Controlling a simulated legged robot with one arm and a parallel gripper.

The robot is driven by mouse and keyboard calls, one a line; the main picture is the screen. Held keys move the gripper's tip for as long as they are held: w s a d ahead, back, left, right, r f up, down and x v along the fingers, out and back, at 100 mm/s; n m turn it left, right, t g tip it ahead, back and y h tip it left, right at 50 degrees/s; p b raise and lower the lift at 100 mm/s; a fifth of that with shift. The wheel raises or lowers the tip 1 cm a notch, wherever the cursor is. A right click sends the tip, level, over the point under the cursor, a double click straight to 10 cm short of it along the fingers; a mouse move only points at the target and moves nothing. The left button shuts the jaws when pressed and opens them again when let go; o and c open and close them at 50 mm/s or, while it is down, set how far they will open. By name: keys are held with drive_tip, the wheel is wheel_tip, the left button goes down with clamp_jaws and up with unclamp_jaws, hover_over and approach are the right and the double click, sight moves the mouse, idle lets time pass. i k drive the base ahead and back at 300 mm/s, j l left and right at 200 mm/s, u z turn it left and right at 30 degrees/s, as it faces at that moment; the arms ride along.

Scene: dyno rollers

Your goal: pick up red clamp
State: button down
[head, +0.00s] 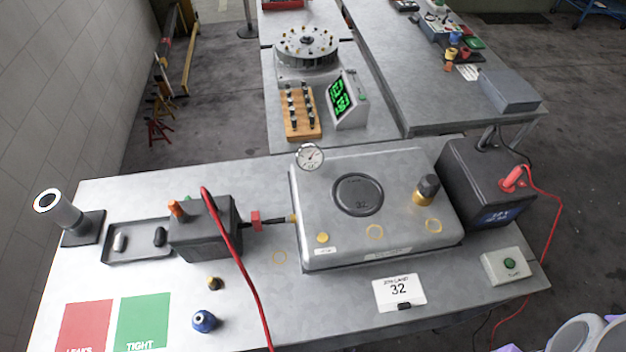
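A red clamp-like piece (513,178) sits on top of the black box (488,182) at the right of the near table, with a thin red cable running from it over the table's right edge. On the left, a dark grey box (206,232) has an orange-red post (178,209) on top, and a thick red cable (238,260) arches from its top down past the front. A small red block (256,221) sits on the dark rod between this box and the metal case. I cannot tell for certain which red piece is the clamp. My gripper is not in view; pale rounded parts at the bottom right seem mine.
The metal case (310,225) with a gauge (310,157) fills the table's middle. A green-button box (508,266), a "32" card (399,292), a blue knob (204,321) and a dark tray (139,255) stand around it.

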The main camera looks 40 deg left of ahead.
sight(256, 220)
drive_tip(key=k+u, duration=0.15)
drive_tip(key=u, duration=3)
drive_tip(key=k+l+u, duration=0.3)
drive_tip(key=l+u, duration=0.15)
drive_tip(key=k+l+u, duration=0.45)
drive_tip(key=i, duration=0.1)
